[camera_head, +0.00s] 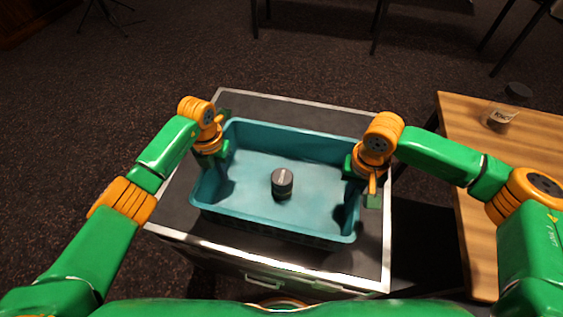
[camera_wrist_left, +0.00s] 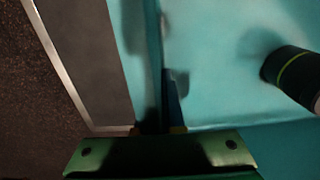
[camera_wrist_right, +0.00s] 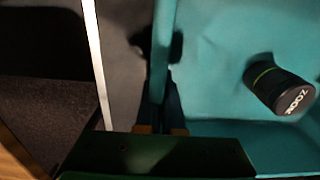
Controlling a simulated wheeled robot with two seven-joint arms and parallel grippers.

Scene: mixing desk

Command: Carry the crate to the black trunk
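The teal crate (camera_head: 275,226) is over the top of the black trunk (camera_head: 176,207), inside its silver edges; I cannot tell whether it rests fully on it. My right gripper (camera_head: 354,168) holds the right wall the same way. The fingertips are partly hidden in the head view.
A wooden table (camera_head: 478,215) stands to the right, with a clear labelled jar (camera_head: 500,118) and a dark lid-like object (camera_head: 518,91) on it. Dark carpet (camera_head: 60,130) is open at the left. Thin furniture legs stand at the back.

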